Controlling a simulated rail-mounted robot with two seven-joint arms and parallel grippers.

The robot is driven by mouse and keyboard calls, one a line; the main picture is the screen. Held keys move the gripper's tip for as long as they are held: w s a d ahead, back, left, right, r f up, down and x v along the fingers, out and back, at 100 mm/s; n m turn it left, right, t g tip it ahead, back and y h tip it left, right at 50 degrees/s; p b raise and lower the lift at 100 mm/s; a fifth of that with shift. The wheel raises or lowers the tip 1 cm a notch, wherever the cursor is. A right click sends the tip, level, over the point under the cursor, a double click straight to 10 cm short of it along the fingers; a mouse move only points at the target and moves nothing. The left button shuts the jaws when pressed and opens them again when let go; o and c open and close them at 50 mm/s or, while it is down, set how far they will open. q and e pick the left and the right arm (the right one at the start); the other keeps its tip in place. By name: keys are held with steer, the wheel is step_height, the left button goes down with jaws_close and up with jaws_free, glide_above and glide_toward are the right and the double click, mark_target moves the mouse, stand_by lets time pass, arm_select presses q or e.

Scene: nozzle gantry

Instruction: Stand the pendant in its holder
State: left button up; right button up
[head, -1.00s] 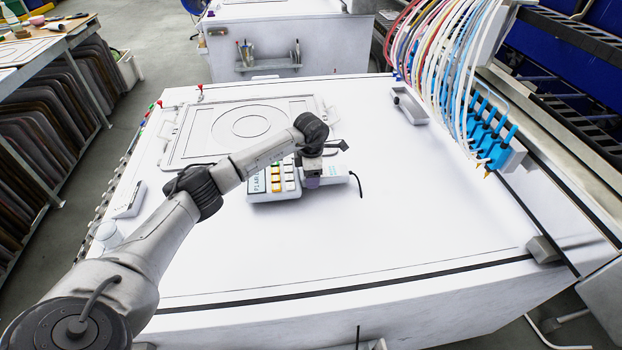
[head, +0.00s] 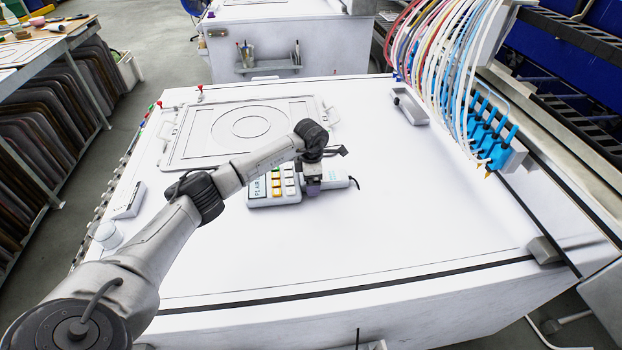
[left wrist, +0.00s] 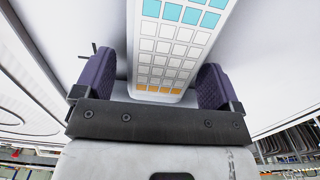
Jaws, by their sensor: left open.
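The pendant (head: 260,198), a white control box with coloured keys and a small display, is on the white table top. A dark cable comes from its right end. My left gripper (head: 313,187) is over the pendant's right part, partly hiding it. In the left wrist view the two purple-padded fingers of my left gripper (left wrist: 155,85) are open, one on each side of the pendant (left wrist: 168,45), with visible gaps. Its rows of white, teal and orange keys face the camera. I cannot tell which fixture is the holder. My right gripper is not in view.
A framed plate with ring outlines (head: 185,150) lies behind the arm. A grey tray (head: 413,108) is at the back right, near hanging hoses and blue nozzles (head: 492,135). A small white box (head: 129,201) stands at the left edge.

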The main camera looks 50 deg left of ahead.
arm_select(q)
steer(key=shift+r, duration=0.1)
step_height(320, 180, up, 11)
steer(key=p, duration=0.2)
steer(key=shift+o, duration=1)
steer(key=shift+r, duration=0.55)
